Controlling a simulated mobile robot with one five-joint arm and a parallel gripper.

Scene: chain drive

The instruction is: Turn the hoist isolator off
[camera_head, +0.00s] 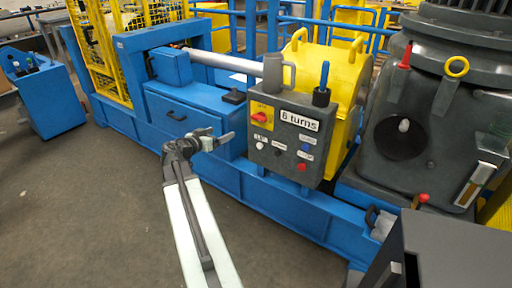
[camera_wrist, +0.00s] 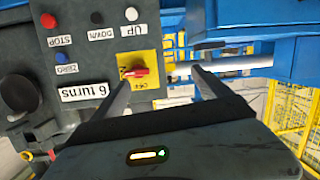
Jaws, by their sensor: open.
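The hoist isolator is a red rotary handle (camera_head: 259,118) on a yellow plate (camera_head: 262,109) at the upper left of the grey control box (camera_head: 290,138). In the wrist view, which is upside down, the red handle (camera_wrist: 138,71) lies roughly level across the plate, with an OFF label at the plate's lower edge there. A second label beside the handle is partly covered. My gripper (camera_head: 226,137) is open and empty, left of the box and apart from the handle. In the wrist view its fingers (camera_wrist: 162,78) point at the box, the left finger near the plate.
Below the isolator are UP, DOWN, ZERO and STOP buttons, including red STOP (camera_head: 301,167). A "6 turns" sign (camera_head: 299,120) is beside it. Blue machine frame (camera_head: 200,112) lies behind my gripper.

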